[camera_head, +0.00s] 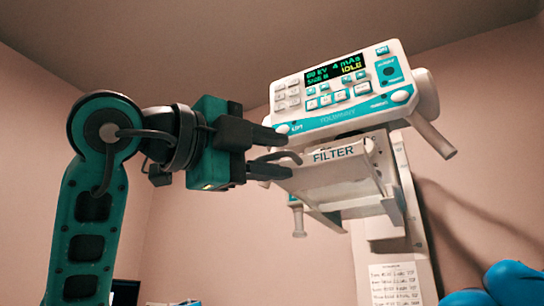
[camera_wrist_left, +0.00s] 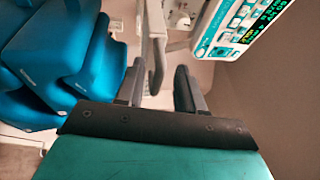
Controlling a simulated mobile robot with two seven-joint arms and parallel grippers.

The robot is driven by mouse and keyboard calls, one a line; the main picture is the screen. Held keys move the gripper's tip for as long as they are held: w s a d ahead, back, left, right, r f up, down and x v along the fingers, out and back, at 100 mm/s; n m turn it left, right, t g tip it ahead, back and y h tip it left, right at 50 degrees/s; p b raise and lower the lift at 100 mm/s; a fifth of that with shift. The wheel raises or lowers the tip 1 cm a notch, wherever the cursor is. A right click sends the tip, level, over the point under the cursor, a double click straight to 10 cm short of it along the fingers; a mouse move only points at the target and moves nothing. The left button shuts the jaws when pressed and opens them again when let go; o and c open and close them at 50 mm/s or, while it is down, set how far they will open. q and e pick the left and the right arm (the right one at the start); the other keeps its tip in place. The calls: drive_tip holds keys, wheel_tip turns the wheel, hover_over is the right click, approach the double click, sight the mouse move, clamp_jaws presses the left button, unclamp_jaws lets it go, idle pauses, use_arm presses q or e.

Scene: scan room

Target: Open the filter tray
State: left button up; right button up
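The white filter tray (camera_head: 325,181), with a front marked FILTER, hangs under the control panel of the scan unit. A curved grey handle (camera_head: 279,157) sticks out from its left side. My left gripper (camera_head: 285,153) is beside the tray front, its two dark fingers apart, one above and one below the handle. In the left wrist view the tray's pale edge and handle (camera_wrist_left: 157,62) show between the open fingers (camera_wrist_left: 160,78). I cannot tell whether a finger touches the handle. My right gripper is in neither view.
The control panel (camera_head: 345,88) with its lit display sits just above the fingers; it also shows in the left wrist view (camera_wrist_left: 238,30). Rounded blue shapes (camera_head: 510,284) are at the lower right. A printed sheet (camera_head: 395,284) hangs below the unit.

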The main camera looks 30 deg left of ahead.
use_arm(q)
drive_tip(key=shift+w+f, duration=0.1)
drive_tip(key=shift+s+a, duration=0.15)
drive_tip(key=shift+s, duration=0.05)
drive_tip(key=v, duration=1.2)
drive_tip(key=shift+s, duration=0.25)
drive_tip(key=shift+a, duration=0.1)
